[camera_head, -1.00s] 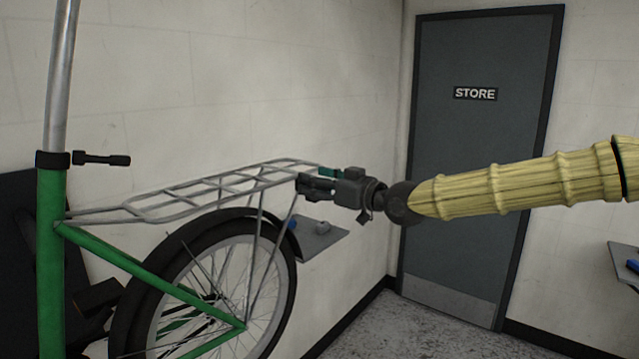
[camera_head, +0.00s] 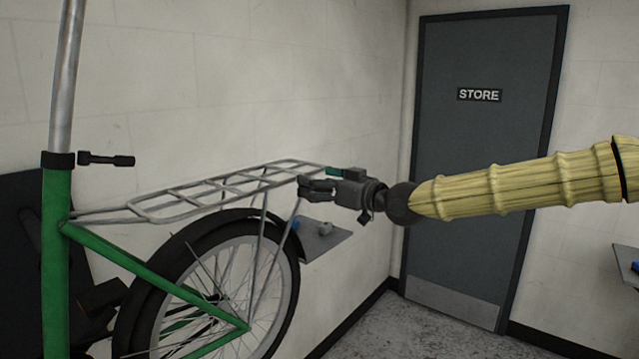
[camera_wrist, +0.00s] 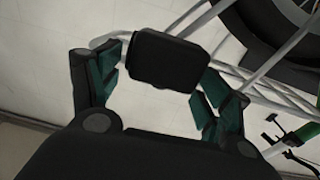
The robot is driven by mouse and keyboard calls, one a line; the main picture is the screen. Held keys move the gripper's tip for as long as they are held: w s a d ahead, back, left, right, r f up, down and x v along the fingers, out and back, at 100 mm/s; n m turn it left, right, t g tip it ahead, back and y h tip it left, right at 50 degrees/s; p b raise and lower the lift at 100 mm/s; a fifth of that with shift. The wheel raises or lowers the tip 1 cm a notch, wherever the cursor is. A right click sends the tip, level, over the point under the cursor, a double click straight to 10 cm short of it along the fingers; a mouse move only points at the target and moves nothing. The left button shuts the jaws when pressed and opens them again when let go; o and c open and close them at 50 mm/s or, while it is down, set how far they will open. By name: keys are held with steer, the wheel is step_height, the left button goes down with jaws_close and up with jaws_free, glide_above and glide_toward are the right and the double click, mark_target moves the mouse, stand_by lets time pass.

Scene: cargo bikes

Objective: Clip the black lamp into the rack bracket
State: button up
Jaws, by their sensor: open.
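The black lamp (camera_wrist: 157,59) is a dark rounded block in the wrist view, between the tips of my gripper (camera_wrist: 162,68). The green-padded fingers stand apart on either side of it, close to its edges. Rack tubes (camera_wrist: 262,62) run beside and beyond the lamp in the wrist view. The bracket cannot be made out, so whether the lamp sits in it cannot be told.
The green bike frame (camera_head: 150,275) and rear wheel (camera_head: 225,285) stand below the rack, near the white wall. A small grey shelf (camera_head: 325,240) with small items is behind the wheel. A grey STORE door (camera_head: 485,200) is behind my arm. Floor at right is clear.

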steer(key=shift+d, duration=0.1)
